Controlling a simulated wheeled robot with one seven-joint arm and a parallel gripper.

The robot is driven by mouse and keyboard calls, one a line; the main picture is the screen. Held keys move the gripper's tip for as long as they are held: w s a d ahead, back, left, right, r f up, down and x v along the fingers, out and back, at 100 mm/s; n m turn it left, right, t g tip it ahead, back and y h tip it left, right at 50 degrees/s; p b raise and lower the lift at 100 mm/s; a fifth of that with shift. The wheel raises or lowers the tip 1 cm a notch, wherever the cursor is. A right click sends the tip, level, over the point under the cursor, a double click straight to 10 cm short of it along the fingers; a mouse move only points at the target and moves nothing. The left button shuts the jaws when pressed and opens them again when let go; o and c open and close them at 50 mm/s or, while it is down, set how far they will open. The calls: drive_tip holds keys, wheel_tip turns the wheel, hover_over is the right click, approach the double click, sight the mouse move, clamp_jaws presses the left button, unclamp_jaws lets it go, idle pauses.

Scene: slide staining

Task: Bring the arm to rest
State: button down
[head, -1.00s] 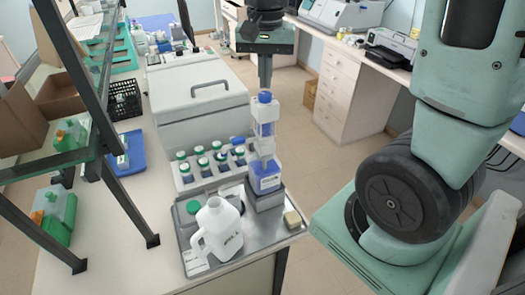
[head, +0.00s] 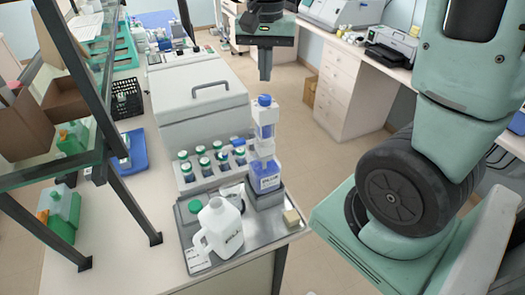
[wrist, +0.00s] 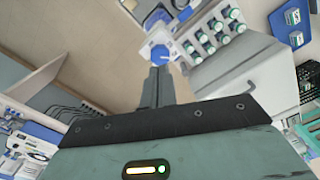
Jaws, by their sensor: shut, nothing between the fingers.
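My gripper (head: 265,74) hangs fingers down in the upper middle of the head view. It is shut and empty, above and apart from the blue-capped dispenser bottle (head: 265,176). In the wrist view the shut fingers (wrist: 156,80) point toward the bottle's blue cap (wrist: 160,52), with a gap hard to judge. The dispenser bottle stands upright on a block on the grey metal tray (head: 262,232). A white jug (head: 219,230) stands on the tray in front of it.
Several green- and blue-capped bottles (head: 203,165) stand in a rack before a white lidded box (head: 195,105). A dark-framed shelf (head: 122,190) stands at left. A small yellowish block (head: 291,217) sits at the tray's right corner. Open floor (head: 315,160) lies right of the bench.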

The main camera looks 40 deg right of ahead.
wheel_tip(320, 180, up, 2)
drive_tip(key=shift+r+p, duration=0.25)
drive_tip(key=shift+p, duration=0.5)
drive_tip(key=shift+f, duration=0.1)
drive_tip(key=shift+a+f, duration=0.2)
drive_tip(key=s+a+f+n+b, duration=0.3)
drive_tip(key=a+f+n+b, duration=0.15)
drive_tip(key=a+f, duration=0.2)
drive_tip(key=s+a+f+n+b, duration=0.3)
drive_tip(key=a+f+b, duration=0.2)
drive_tip(key=a, duration=0.2)
drive_tip(key=s+a+f+n+b, duration=0.7)
drive_tip(key=s+a+f+n, duration=0.1)
drive_tip(key=s+f+n, duration=0.1)
drive_tip(key=s+f, duration=0.1)
drive_tip(key=s, duration=0.1)
drive_tip(key=shift+s+a+f+y, duration=0.3)
drive_tip(key=shift+s+a+f, duration=0.05)
drive_tip(key=shift+s+f, duration=0.05)
drive_tip(key=shift+d, duration=0.1)
